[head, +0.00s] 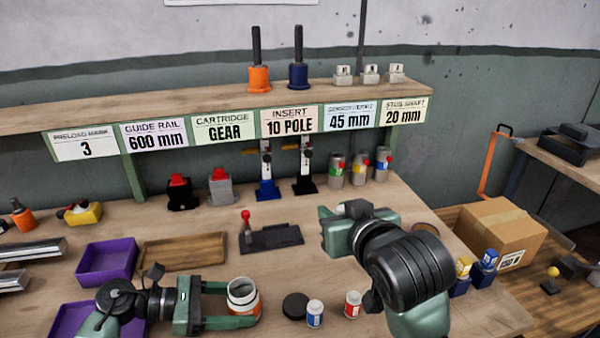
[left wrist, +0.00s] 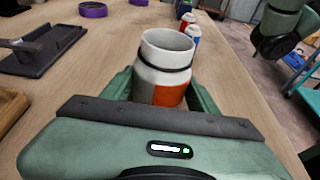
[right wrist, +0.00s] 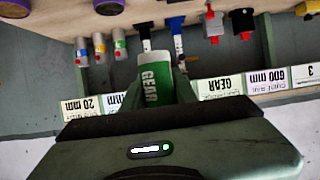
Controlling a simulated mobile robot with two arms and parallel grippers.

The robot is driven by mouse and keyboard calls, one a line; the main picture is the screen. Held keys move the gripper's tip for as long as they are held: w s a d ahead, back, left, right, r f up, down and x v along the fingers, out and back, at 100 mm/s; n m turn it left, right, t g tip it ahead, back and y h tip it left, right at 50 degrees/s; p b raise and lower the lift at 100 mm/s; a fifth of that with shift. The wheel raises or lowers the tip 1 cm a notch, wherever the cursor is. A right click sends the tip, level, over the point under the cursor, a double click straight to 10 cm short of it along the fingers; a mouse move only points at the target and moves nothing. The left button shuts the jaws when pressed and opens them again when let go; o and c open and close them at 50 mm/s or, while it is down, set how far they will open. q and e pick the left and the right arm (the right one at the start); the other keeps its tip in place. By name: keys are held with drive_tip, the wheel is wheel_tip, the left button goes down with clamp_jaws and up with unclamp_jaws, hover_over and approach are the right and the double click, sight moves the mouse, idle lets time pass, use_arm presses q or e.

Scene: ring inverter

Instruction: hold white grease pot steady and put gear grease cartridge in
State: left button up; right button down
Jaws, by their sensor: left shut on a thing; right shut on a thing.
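The white grease pot (head: 242,299), with an orange patch and a dark ring below its open rim, stands upright on the bench. It also shows in the left wrist view (left wrist: 165,55). My left gripper (head: 240,305) is shut around its sides. My right gripper (right wrist: 156,90) is shut on the gear grease cartridge (right wrist: 152,78), a white and green cylinder lettered GEAR. In the head view my right gripper and arm are to the right of the pot, towards the shelf, and the cartridge is hidden behind them.
A black fixture with a red knob (head: 270,236) lies behind. Purple trays (head: 107,262) are at left. A labelled shelf (head: 190,108) runs along the back.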

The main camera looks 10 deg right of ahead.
drive_tip(key=a+f+n+y, duration=0.1)
drive_tip(key=a+f, duration=0.1)
drive_tip(key=a, duration=0.4)
drive_tip(key=w+a+f+n+y, duration=0.1)
drive_tip(key=a, duration=0.6)
drive_tip(key=w+a+f+n+y, duration=0.1)
drive_tip(key=a+f+y, duration=0.1)
drive_tip(key=a, duration=0.4)
drive_tip(key=shift+w+a+f+n+g, duration=0.1)
drive_tip(key=shift+a+f+n+g, duration=0.1)
drive_tip(key=shift+f+n+g, duration=0.1)
drive_tip(key=shift+f, duration=3.6)
drive_tip(key=c, duration=1)
unclamp_jaws()
drive_tip(key=shift+c, duration=0.2)
